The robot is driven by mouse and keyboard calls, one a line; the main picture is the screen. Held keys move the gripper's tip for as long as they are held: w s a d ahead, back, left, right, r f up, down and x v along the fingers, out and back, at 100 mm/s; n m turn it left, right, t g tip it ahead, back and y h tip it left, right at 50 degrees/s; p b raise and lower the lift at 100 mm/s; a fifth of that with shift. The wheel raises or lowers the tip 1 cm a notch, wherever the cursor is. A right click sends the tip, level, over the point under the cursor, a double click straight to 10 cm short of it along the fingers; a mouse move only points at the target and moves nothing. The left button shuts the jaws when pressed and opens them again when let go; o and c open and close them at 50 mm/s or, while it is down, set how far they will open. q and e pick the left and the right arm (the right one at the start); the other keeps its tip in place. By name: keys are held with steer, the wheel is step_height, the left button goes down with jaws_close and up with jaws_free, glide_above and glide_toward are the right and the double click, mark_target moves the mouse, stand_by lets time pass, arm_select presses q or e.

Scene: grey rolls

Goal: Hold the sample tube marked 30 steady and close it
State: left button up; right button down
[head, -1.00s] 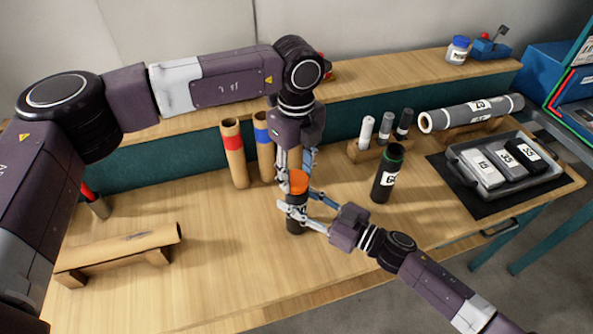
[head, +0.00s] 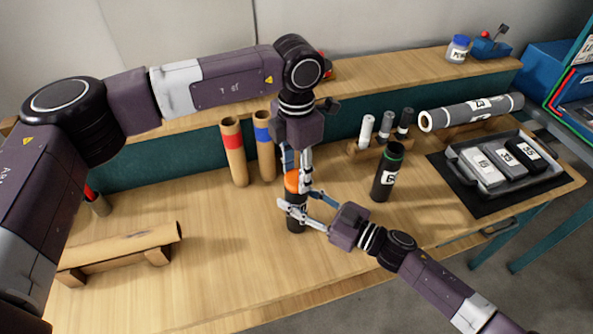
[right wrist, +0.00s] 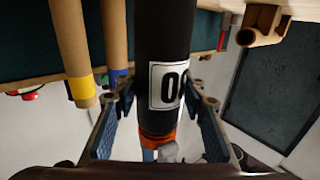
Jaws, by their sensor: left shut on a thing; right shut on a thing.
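The dark sample tube (head: 296,222) stands upright on the bench in the head view, with an orange cap (head: 291,182) at its top. In the right wrist view the dark tube (right wrist: 163,35) appears upside down. Its white label (right wrist: 170,85) shows a 0 and part of another digit, and the orange cap (right wrist: 158,138) meets the tube end. My left gripper (head: 297,182) comes from above and is shut on the cap, its fingers partly covering it. My right gripper (head: 296,209) is shut around the tube body below the cap. Whether the cap is fully seated cannot be told.
A dark tube with a green rim (head: 384,178) stands to the right. Cardboard tubes with red (head: 235,160) and blue (head: 264,158) bands stand behind left. A rack of small tubes (head: 370,146) and a grey tray (head: 470,185) lie further right.

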arm_select(q)
steer(key=m, duration=1.7)
steer(key=shift+m, duration=0.3)
steer(key=m, duration=0.5)
steer(key=o, duration=0.7)
steer(key=shift+o, duration=0.2)
steer(key=shift+r, duration=2.2)
